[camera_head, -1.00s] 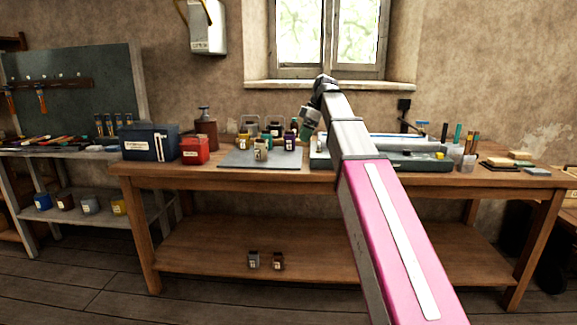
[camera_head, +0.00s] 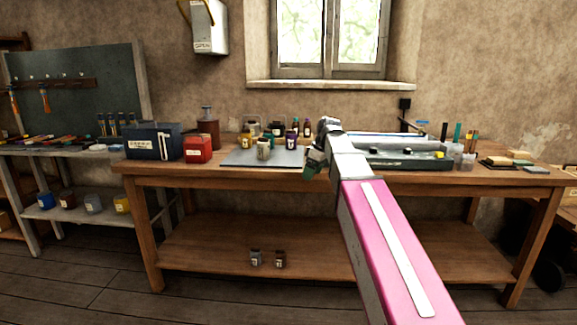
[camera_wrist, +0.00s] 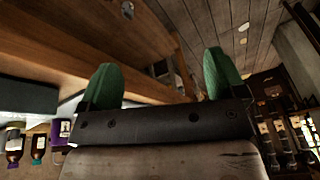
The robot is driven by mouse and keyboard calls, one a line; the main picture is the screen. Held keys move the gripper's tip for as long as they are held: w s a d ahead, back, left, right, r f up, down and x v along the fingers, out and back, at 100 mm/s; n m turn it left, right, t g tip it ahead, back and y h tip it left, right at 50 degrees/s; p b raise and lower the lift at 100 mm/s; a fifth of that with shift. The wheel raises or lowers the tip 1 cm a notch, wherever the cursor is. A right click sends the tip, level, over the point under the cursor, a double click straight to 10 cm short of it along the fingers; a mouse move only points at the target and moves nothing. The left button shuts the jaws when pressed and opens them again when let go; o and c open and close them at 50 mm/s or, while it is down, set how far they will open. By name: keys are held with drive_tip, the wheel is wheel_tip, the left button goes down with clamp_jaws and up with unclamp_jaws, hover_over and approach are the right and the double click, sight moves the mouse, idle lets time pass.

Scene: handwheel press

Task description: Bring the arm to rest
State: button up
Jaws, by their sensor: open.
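My arm, with its pink and white link, reaches from the lower right toward the wooden workbench (camera_head: 215,178) in the head view. My gripper (camera_head: 312,171) has green fingers and hangs at the bench's front edge, just right of the grey mat. In the wrist view my gripper (camera_wrist: 162,80) shows two green fingers spread apart with nothing between them. Behind the fingers is the bench's wooden edge (camera_wrist: 80,45), tilted in the picture.
A grey mat (camera_head: 240,158) with several small jars stands left of my gripper. A red box (camera_head: 197,149) and a dark blue box (camera_head: 152,142) stand further left. A grey-green tray (camera_head: 400,162) lies behind my arm. Two small jars (camera_head: 267,259) stand on the lower shelf.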

drive_tip(key=s+d+f+m+h, duration=0.1)
drive_tip(key=s+d+f+m, duration=0.2)
drive_tip(key=s+f, duration=0.3)
drive_tip(key=s+d+f+m+h, duration=0.1)
drive_tip(key=s+d+f+m, duration=0.2)
drive_tip(key=f, duration=1.4)
drive_tip(key=s+d+f+m+h, duration=0.1)
drive_tip(key=s+d+f+m, duration=0.3)
drive_tip(key=s+f, duration=0.7)
drive_tip(key=f+m, duration=0.1)
drive_tip(key=m, duration=0.1)
drive_tip(key=shift+s+m+h, duration=0.25)
drive_tip(key=shift+m+h, duration=0.05)
